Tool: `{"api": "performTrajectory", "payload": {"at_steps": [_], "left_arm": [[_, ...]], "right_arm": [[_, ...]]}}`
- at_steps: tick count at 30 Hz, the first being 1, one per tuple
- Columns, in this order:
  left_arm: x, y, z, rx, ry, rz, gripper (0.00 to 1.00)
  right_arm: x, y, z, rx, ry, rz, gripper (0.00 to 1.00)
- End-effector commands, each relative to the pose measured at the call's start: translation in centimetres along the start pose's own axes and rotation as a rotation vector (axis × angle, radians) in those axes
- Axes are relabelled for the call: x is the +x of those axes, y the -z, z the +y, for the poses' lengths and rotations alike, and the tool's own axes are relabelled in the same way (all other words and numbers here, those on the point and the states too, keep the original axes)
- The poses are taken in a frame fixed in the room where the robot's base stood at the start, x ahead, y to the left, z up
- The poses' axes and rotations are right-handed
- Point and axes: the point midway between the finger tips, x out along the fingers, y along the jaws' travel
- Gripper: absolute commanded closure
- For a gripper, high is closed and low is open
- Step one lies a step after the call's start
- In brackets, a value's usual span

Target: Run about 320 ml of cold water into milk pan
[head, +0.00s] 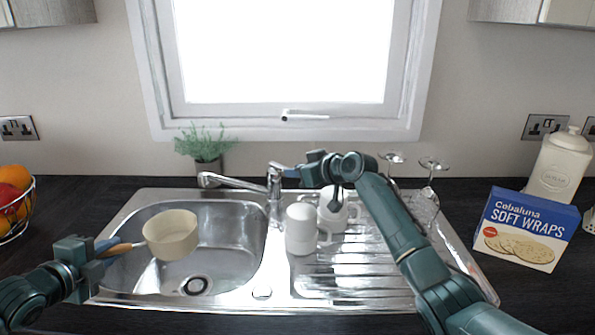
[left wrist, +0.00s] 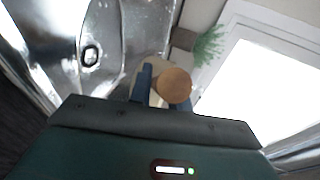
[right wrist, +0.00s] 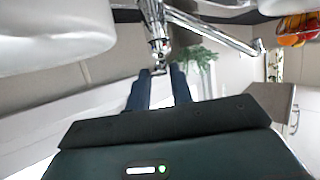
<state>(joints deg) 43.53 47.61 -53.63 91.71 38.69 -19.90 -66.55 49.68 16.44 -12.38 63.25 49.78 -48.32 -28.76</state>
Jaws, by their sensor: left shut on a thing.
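The cream milk pan (head: 170,236) is held over the sink bowl (head: 220,262), below the tap spout (head: 207,180). My left gripper (head: 110,248) is shut on its wooden handle (head: 124,249); the handle's round end (left wrist: 174,85) shows in the left wrist view. The pan's inside is mostly hidden, so I cannot see any water in it. The chrome mixer tap (head: 274,185) stands behind the sink, and I see no stream. My right gripper (head: 286,171) is at the tap top, its fingers apart near the lever (right wrist: 159,68); contact is unclear.
Two white mugs (head: 301,238) stand on the drainer (head: 365,265), under my right arm. Wine glasses (head: 432,165) are behind it. A soft wraps box (head: 525,229) and white canister (head: 562,165) stand right. A plant (head: 206,148) is behind the sink; a fruit bowl (head: 18,222) is left.

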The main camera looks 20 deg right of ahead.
Motion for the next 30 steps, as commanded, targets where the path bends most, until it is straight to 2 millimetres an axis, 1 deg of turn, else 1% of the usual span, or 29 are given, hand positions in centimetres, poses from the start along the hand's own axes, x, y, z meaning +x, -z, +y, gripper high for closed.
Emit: {"api": "performTrajectory", "payload": {"at_steps": [1, 6, 8, 17, 20, 25, 30], "left_arm": [[0.0, 0.0, -0.2, -0.001, 0.004, 0.001, 1.00], [0.0, 0.0, -0.2, -0.001, 0.004, 0.001, 1.00], [0.0, 0.0, -0.2, -0.001, 0.004, 0.001, 1.00], [0.0, 0.0, -0.2, -0.001, 0.004, 0.001, 1.00], [0.0, 0.0, -0.2, -0.001, 0.004, 0.001, 1.00], [0.0, 0.0, -0.2, -0.001, 0.004, 0.001, 1.00], [0.0, 0.0, -0.2, -0.001, 0.004, 0.001, 1.00]], "right_arm": [[0.0, 0.0, 0.0, 0.000, 0.000, 0.000, 0.82], [0.0, 0.0, 0.0, 0.000, 0.000, 0.000, 0.96], [0.0, 0.0, 0.0, 0.000, 0.000, 0.000, 1.00], [0.0, 0.0, 0.0, 0.000, 0.000, -0.001, 1.00], [0.0, 0.5, 0.0, -0.002, 0.001, -0.022, 1.00], [-0.1, 2.1, 0.0, -0.004, 0.000, -0.149, 1.00], [0.1, 3.2, 0.0, -0.001, 0.000, -0.266, 1.00]]}}
